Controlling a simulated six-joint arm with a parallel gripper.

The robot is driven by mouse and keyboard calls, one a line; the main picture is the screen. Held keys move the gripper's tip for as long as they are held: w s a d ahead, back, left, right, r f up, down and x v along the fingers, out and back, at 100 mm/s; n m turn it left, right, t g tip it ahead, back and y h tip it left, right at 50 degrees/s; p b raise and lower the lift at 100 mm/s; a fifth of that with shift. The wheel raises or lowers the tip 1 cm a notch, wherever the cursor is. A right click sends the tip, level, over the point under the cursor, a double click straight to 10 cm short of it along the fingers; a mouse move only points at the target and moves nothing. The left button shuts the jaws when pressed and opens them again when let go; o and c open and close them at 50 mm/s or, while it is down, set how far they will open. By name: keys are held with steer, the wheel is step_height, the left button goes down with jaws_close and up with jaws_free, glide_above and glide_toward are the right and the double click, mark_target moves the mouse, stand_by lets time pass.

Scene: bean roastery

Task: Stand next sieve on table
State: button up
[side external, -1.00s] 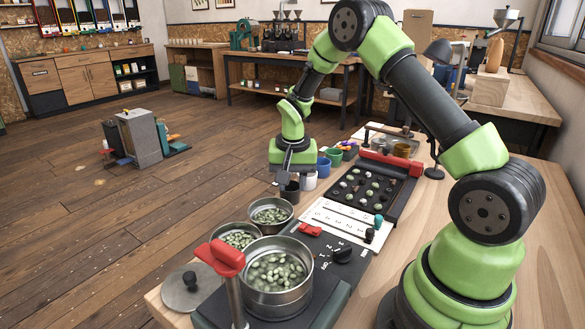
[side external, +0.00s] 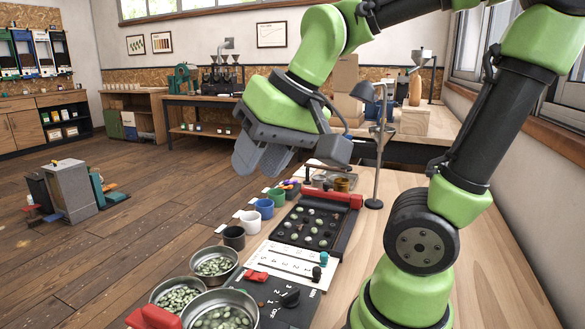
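Three round metal sieves holding pale green beans sit at the front left of the table: a rear sieve (side external: 214,263), a smaller-looking left sieve (side external: 175,296) and a large front sieve (side external: 220,313) cut off by the lower edge. The front sieve sits at the dark device with a red handle. My gripper (side external: 264,158) hangs tilted in the air, above and beyond the sieves, over the far-left side of the table. No object shows between its dark fingers. They overlap in this view, so their gap is unclear.
A dark bean tray (side external: 310,229) and a white numbered card (side external: 291,262) lie mid-table. Black (side external: 233,237), white (side external: 250,221), blue (side external: 264,208) and green (side external: 276,196) cups line the left edge. A lamp stand (side external: 376,165) rises behind. The right of the table (side external: 400,195) is bare wood.

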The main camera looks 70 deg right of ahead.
steer(key=s+a+n+t+y, duration=0.1)
steer(key=s+a, duration=0.1)
steer(key=s, duration=0.3)
steer(key=shift+s+a+n, duration=0.2)
steer(key=shift+s+n, duration=0.05)
steer(key=shift+n, duration=0.15)
